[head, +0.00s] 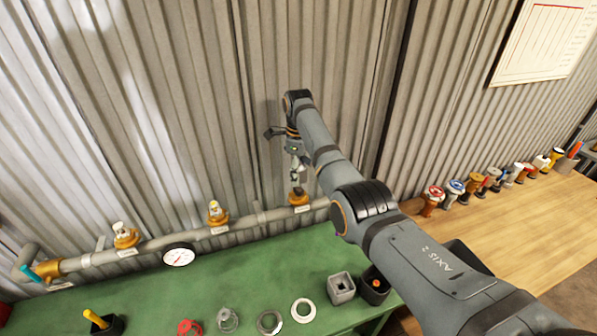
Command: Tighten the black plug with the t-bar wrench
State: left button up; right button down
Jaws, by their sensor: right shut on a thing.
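The black plug (298,190) sits upright in the brass outlet at the right end of the pipe. My right gripper (296,168) reaches down from above, just over this outlet. It is shut on a slim metal tool (297,178), which looks like the t-bar wrench, though little of it shows. The tool's lower end is at or just above the plug; I cannot tell if they touch. My left gripper is not in view.
The grey pipe (160,242) runs along the corrugated wall, with a white plug (120,228), a yellow plug (214,209) and a gauge (178,257). Rings and small holders stand on the green bench (235,283). Several coloured valves line the wooden table (520,215).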

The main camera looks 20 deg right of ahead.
aim_at(298, 188)
jog(key=shift+f+b, duration=0.65)
jog(key=shift+f, duration=2)
jog(key=shift+r+m+p, duration=0.25)
jog(key=shift+m+p, duration=0.05)
jog(key=shift+p, duration=0.25)
jog(key=shift+m+p, duration=0.4)
jog(key=shift+m, duration=0.5)
jog(key=shift+f+m+b, duration=0.25)
jog(key=shift+m+b, duration=0.05)
jog(key=shift+m, duration=1.4)
jog(key=c, duration=0.7)
grip_release()
